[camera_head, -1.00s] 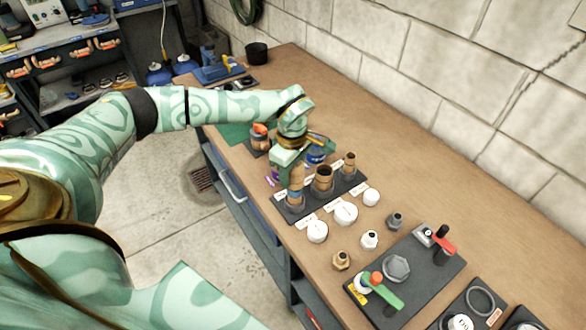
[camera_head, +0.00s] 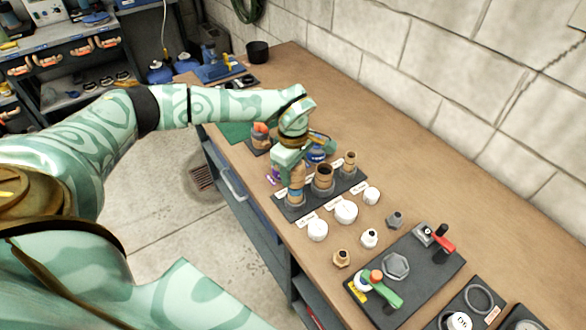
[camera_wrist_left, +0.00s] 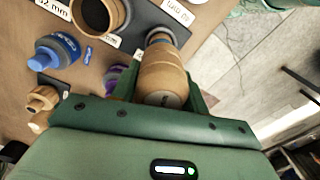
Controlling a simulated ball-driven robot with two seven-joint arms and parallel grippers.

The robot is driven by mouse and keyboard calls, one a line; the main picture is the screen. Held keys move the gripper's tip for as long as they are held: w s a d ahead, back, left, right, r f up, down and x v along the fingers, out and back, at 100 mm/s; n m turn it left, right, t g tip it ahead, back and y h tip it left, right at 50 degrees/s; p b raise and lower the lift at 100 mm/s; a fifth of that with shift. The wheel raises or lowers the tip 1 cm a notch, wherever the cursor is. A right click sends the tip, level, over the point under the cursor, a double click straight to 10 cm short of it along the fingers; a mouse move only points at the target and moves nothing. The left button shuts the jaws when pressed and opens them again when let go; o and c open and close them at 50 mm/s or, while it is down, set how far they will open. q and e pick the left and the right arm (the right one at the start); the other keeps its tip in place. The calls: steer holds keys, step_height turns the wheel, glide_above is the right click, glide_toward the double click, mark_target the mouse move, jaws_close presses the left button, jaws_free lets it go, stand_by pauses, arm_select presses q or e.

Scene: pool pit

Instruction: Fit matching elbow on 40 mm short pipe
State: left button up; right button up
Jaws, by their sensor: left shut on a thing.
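My left gripper (camera_head: 292,176) reaches down over the left end of a black base plate (camera_head: 291,213). It is shut on a tan, rounded fitting, which I take to be the elbow; it shows between the fingers in the left wrist view (camera_wrist_left: 162,75). Its bend cannot be made out. The fitting sits at a pipe stub with a blue-grey ring (camera_wrist_left: 158,37), beside an upside-down label that seems to read 40 mm. Whether it is fully seated is hidden. A wide pipe stub (camera_head: 323,177) and a narrower one (camera_head: 350,160) stand on the plate. My right gripper is not in view.
White caps (camera_head: 346,212), a brown fitting (camera_head: 341,258) and a grey fitting (camera_head: 395,220) lie in front of the plate. A dark board with clamps (camera_head: 424,273) is at right.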

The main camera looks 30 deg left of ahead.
arm_select(q)
steer(key=shift+p, duration=0.3)
steer(key=shift+f, duration=0.2)
stand_by(0.8)
steer(key=shift+f+b, duration=0.45)
steer(key=shift+f, duration=0.2)
steer(key=shift+f, duration=0.3)
steer(key=shift+f+b, duration=0.35)
steer(key=shift+f, duration=0.2)
steer(key=shift+f, duration=0.15)
steer(key=o, duration=1.5)
